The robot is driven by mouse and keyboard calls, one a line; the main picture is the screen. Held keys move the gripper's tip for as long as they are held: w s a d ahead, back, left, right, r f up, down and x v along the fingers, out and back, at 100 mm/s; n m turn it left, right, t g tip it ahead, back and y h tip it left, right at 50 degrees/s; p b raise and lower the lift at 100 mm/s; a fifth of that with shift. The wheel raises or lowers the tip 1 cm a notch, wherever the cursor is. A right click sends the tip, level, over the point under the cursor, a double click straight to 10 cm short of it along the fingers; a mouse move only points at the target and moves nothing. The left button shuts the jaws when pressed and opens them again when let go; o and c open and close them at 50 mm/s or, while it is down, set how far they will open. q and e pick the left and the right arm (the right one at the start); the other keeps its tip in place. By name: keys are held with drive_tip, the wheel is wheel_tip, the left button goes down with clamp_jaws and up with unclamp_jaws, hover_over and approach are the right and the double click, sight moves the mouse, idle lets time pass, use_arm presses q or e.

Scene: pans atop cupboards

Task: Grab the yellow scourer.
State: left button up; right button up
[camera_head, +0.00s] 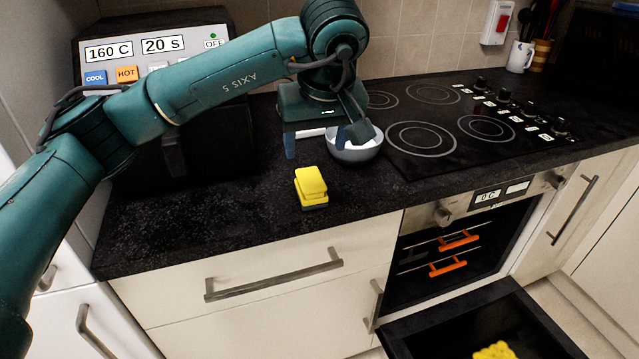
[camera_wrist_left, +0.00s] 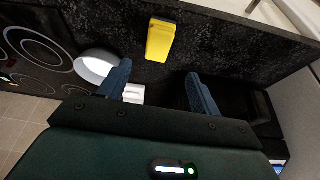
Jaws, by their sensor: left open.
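The yellow scourer (camera_head: 311,186) lies on the black countertop near its front edge, with a grey layer at its bottom. It also shows in the left wrist view (camera_wrist_left: 160,40), beyond the fingertips. My left gripper (camera_head: 325,146) is open and empty, behind the scourer in the head view and apart from it. Its two blue fingers also show in the left wrist view (camera_wrist_left: 158,82), spread wide. One finger is beside a white bowl (camera_head: 356,151) and partly covers it. My right gripper is not in view.
A hob (camera_head: 450,120) is to the right, above an oven with its door (camera_head: 484,325) open. A black appliance (camera_head: 215,150) stands at the left. A white object (camera_wrist_left: 133,93) lies by the bowl. The counter (camera_head: 230,205) left of the scourer is clear.

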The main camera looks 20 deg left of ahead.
sight(311, 178)
use_arm(q)
drive_tip(key=x, duration=0.7)
drive_tip(key=shift+f, duration=0.25)
drive_tip(key=shift+w+p+x, duration=0.15)
drive_tip(key=shift+p+x, duration=0.15)
drive_tip(key=shift+x, duration=1)
drive_tip(key=shift+w+p+x, duration=0.15)
drive_tip(key=shift+p+x, duration=0.15)
drive_tip(key=shift+x, duration=1)
drive_tip(key=shift+r, duration=0.1)
drive_tip(key=shift+c, duration=0.4)
drive_tip(key=c, duration=1)
